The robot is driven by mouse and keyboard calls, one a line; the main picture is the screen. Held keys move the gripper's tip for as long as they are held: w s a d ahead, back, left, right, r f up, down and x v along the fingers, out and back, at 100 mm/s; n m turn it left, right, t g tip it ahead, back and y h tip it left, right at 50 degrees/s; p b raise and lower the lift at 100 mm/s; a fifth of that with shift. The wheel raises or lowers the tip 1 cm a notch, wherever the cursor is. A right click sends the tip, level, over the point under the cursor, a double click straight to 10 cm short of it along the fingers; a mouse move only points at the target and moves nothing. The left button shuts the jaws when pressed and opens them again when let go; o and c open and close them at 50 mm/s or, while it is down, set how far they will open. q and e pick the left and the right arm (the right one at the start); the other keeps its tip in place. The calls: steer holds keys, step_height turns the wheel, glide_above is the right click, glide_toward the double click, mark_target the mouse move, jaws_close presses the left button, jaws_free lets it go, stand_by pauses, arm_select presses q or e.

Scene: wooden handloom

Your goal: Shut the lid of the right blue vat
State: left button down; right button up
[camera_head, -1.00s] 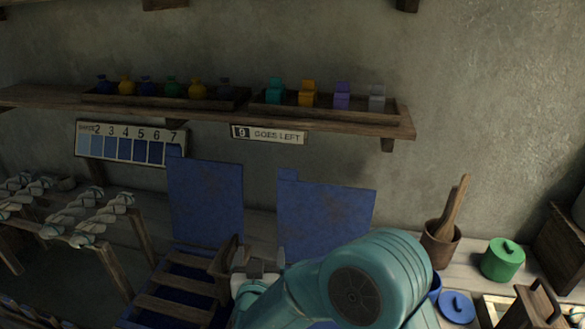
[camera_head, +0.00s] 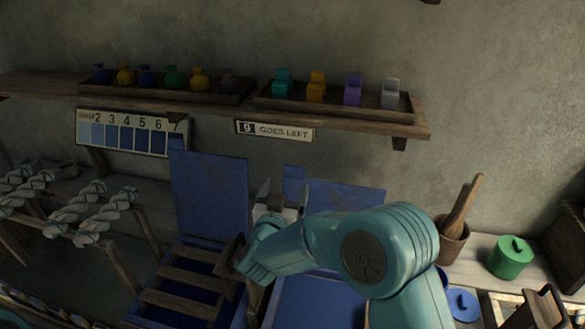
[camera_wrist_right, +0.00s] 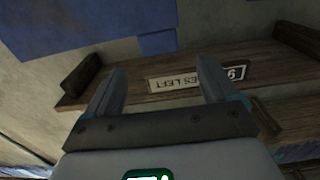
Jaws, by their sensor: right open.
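The right blue vat (camera_head: 318,302) is low in the head view, partly hidden by my right arm. Its blue lid (camera_head: 350,194) stands raised against the wall behind it, its lower part covered by my arm. My right gripper (camera_head: 285,198) is open and empty, fingers pointing up, in front of the lid's left edge in the picture. Whether it touches the lid I cannot tell. In the right wrist view the open fingers (camera_wrist_right: 160,75) have nothing between them. My left gripper is not in view.
The left vat's lid (camera_head: 210,190) also stands raised, with a wooden rack (camera_head: 185,280) below it. A wall shelf (camera_head: 340,118) with pots and a "9 GOES LEFT" sign (camera_head: 275,131) runs above. A green pot (camera_head: 511,258) and a mortar (camera_head: 452,240) stand at right.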

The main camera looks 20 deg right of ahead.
mark_target(295, 170)
steer(key=p+x, duration=0.1)
steer(key=x, duration=0.5)
steer(key=shift+d, duration=0.15)
steer(key=shift+w+p, duration=0.3)
steer(key=shift+s, duration=0.1)
steer(key=shift+d, duration=0.1)
